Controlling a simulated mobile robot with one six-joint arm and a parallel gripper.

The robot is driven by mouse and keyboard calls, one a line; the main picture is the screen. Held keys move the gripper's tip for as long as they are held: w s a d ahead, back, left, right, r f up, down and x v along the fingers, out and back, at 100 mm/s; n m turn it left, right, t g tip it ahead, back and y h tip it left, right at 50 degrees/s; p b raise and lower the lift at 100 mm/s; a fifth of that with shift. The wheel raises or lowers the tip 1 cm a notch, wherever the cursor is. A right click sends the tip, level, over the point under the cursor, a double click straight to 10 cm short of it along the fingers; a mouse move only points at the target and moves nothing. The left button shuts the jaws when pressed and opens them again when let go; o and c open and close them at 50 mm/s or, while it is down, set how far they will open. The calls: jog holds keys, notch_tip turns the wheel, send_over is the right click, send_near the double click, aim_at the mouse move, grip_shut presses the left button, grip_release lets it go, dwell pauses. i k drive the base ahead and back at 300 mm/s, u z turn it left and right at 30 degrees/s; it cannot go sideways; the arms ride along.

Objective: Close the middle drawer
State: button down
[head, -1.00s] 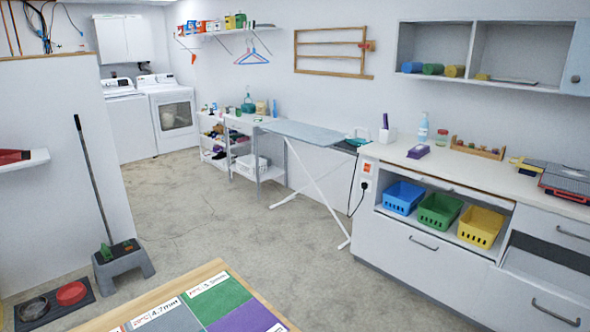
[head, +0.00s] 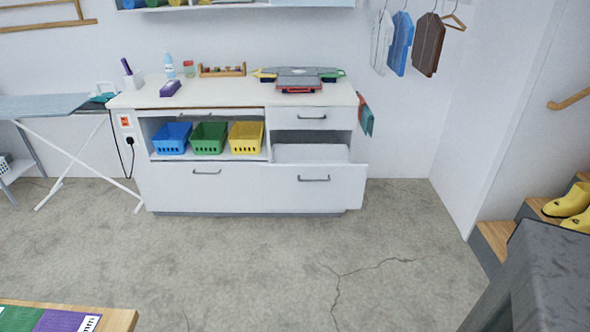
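The white cabinet (head: 225,192) stands against the back wall in the head view. Its right column has a top drawer (head: 297,118), which looks shut. Below it, a drawer with a grey handle (head: 313,179) is pulled out. Its front juts forward past the cabinet's right side, and its white inside (head: 311,153) shows above the front edge. I cannot tell whether another drawer is hidden behind or below this front. My gripper is not in view.
Blue (head: 172,138), green (head: 209,138) and yellow baskets (head: 246,138) sit in the cabinet's open shelf. Bare concrete floor (head: 260,260) lies before it. A wood-edged table (head: 120,320) is at lower left, a dark grey block (head: 545,275) at lower right, an ironing board (head: 45,105) at left.

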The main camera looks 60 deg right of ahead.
aim_at(297, 176)
jog(key=u, duration=0.65)
jog(key=k, duration=0.95)
jog(key=z, duration=0.85)
jog(key=i, duration=1)
jog(key=z, duration=0.05)
